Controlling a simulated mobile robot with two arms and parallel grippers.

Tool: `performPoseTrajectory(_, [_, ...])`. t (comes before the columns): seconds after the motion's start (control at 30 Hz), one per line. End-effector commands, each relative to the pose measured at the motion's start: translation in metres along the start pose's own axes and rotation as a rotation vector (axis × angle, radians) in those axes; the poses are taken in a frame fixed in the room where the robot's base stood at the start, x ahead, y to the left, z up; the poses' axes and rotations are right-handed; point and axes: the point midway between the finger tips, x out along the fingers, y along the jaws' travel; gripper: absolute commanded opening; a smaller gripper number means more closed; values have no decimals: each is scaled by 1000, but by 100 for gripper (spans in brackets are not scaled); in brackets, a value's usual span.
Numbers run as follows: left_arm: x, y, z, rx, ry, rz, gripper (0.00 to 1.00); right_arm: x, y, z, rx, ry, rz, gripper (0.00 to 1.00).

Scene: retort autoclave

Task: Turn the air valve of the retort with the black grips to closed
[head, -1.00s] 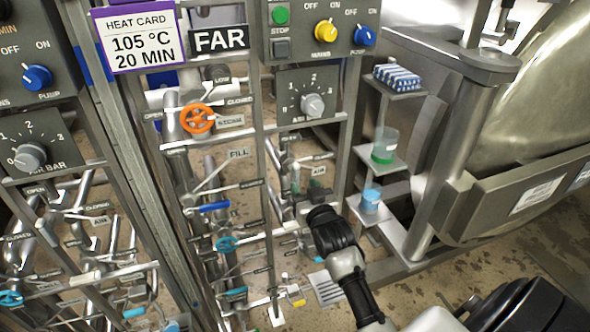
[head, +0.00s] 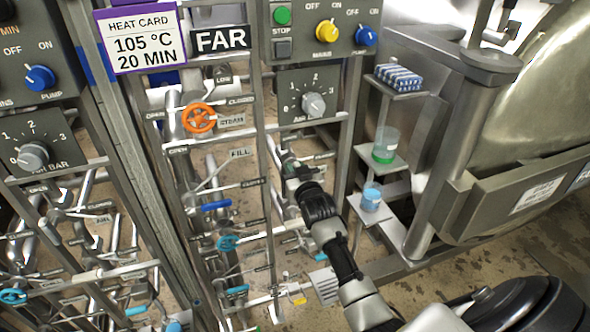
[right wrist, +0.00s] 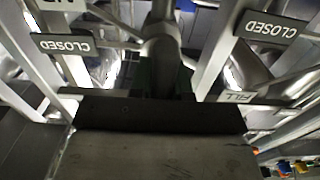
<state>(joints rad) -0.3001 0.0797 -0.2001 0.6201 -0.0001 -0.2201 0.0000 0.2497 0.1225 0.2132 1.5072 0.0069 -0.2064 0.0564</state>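My right gripper (head: 299,180) reaches from the lower right into the FAR frame's right-hand pipework, below the dial panel (head: 308,95). Its dark fingers overlap the place where a valve with dark grips showed; that handle is now mostly hidden. A small label (head: 318,156), too small to read surely, sits just above. In the right wrist view the dark gripper body (right wrist: 160,115) lies close under a grey pipe (right wrist: 160,45), with CLOSED plates (right wrist: 65,45) on both sides. I cannot tell whether the fingers are open, or touch the handle. My left gripper is out of view.
An orange handwheel (head: 199,118), a blue lever (head: 215,206) and a light-blue wheel (head: 228,243) are on pipes to the left. A stepped shelf stand with a green-banded beaker (head: 385,144) and a blue jar (head: 371,197) is close right of my arm. A steel vessel (head: 540,80) stands farther right.

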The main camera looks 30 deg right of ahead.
Motion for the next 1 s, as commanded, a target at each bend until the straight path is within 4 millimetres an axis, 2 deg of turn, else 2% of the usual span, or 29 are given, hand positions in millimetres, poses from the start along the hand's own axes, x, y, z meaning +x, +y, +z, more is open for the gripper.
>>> performPoseTrajectory(0.03, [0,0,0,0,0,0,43,0,0,0,0,0,0,10])
performPoseTrajectory(0.1, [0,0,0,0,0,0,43,0,0,0,0,0,0,0])
performPoseTrajectory(0.53, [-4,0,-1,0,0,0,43,0,0,0,74,-2,0,0])
performPoseTrajectory(1.0, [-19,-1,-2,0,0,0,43,0,3,0,463,-2,1,0])
